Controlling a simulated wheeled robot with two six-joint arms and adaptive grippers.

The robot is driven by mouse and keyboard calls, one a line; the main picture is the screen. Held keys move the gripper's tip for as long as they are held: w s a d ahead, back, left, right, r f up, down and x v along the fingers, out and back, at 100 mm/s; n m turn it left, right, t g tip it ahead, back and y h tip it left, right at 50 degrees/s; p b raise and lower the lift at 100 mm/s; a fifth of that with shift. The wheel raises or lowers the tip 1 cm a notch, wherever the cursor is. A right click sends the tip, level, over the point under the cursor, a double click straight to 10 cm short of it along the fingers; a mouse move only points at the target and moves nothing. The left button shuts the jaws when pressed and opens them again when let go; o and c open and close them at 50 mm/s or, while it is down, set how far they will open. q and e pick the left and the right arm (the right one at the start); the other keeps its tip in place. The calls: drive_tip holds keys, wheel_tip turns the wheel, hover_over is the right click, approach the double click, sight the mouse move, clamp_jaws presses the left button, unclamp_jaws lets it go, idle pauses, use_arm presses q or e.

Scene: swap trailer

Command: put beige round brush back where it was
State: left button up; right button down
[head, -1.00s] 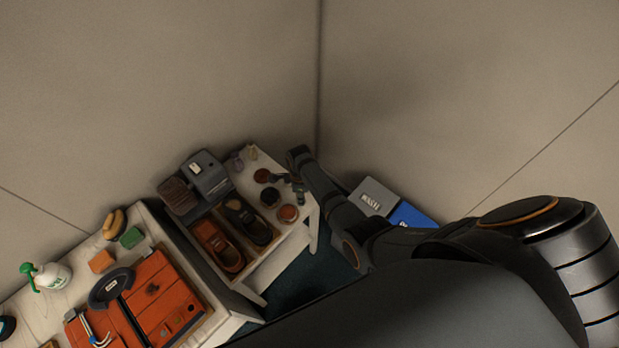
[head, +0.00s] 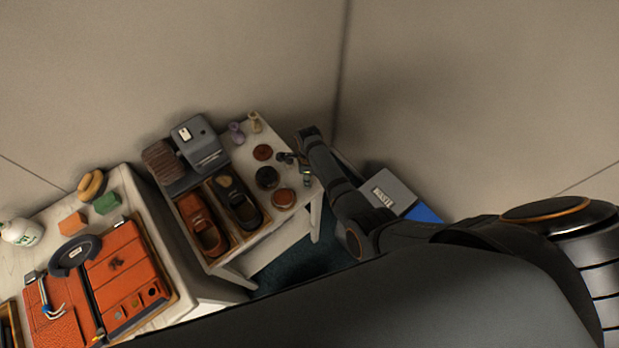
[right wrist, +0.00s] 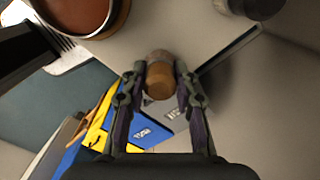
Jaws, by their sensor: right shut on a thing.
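The beige round brush (right wrist: 160,80) shows in the right wrist view as a short tan-brown round piece with a paler greyish far end. My right gripper (right wrist: 160,82) is shut on it, one finger on each side. In the head view my right gripper (head: 297,166) is over the right edge of the small white table (head: 284,232), beside the round tins. The brush itself is hard to make out there. My left gripper is not in view.
A reddish-brown tin (head: 284,198), a dark tin (head: 267,177) and another brown disc (head: 263,152) stand near the gripper. A purple piece (head: 237,132) and a pale beige piece (head: 255,122) stand at the back. Shoes in trays (head: 240,205) are left. Boxes (head: 388,194) stand right.

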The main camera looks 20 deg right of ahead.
drive_tip(key=shift+a, duration=0.3)
drive_tip(key=c, duration=1.3)
unclamp_jaws()
drive_tip(key=shift+c, duration=0.2)
drive_tip(key=o, duration=0.3)
drive_tip(key=shift+f, duration=0.1)
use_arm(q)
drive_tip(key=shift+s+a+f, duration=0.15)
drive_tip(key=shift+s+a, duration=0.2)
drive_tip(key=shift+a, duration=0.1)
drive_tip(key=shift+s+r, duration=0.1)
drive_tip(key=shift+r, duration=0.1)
use_arm(e)
wheel_tip(320, 180, up, 12)
drive_tip(key=shift+r, duration=0.25)
